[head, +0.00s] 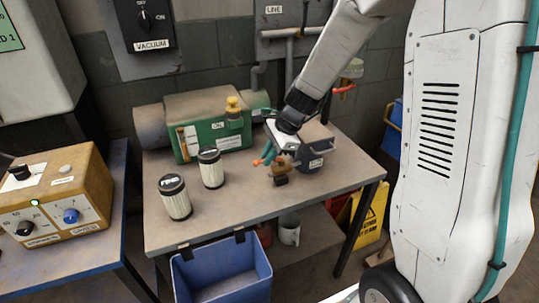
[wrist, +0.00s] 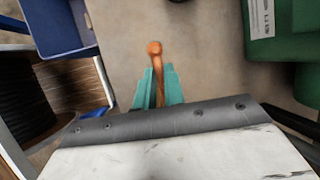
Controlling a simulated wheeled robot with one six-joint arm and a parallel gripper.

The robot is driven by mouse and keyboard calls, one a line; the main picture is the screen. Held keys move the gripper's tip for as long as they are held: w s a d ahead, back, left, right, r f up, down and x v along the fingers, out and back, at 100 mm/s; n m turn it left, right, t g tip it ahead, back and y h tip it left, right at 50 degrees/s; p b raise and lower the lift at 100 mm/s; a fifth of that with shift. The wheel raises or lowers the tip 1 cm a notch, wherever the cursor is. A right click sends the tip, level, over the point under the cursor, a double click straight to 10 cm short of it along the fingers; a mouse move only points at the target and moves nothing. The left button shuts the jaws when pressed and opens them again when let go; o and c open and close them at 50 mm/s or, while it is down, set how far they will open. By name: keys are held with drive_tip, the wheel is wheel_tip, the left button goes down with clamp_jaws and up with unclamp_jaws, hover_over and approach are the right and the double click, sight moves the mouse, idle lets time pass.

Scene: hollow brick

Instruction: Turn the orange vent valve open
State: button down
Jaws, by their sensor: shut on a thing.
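The orange vent valve handle (head: 257,162) shows its rounded end beside my teal fingers in the head view. A small brass-coloured fitting (head: 280,170) stands on the bench just below the gripper. My gripper (head: 268,153) comes down from above at a tilt and is shut on the handle. In the wrist view the orange handle (wrist: 155,48) runs lengthwise between the teal fingers of my gripper (wrist: 157,76), its knobbed end sticking out past the tips. The gripper's palm hides the valve's base there.
A green pump unit (head: 205,112) stands behind. Two filter cartridges (head: 175,198) stand to the left. A grey box (head: 316,150) is close right of the gripper. A blue bin (head: 222,270) hangs at the bench's front edge. The bench front (head: 215,220) is clear.

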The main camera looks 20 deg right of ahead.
drive_tip(key=s+d+n+g+h, duration=0.1)
drive_tip(key=s+d+n+g, duration=0.1)
drive_tip(key=n, duration=0.7)
drive_tip(key=s+d+n+g+h, duration=0.1)
drive_tip(key=n+g, duration=0.3)
drive_tip(key=n, duration=0.4)
drive_tip(key=shift+s+d+n+g, duration=0.4)
drive_tip(key=shift+s+d, duration=0.3)
drive_tip(key=shift+d, duration=0.2)
drive_tip(key=shift+f, duration=0.1)
drive_tip(key=c, duration=1.5)
unclamp_jaws()
drive_tip(key=shift+d, duration=0.1)
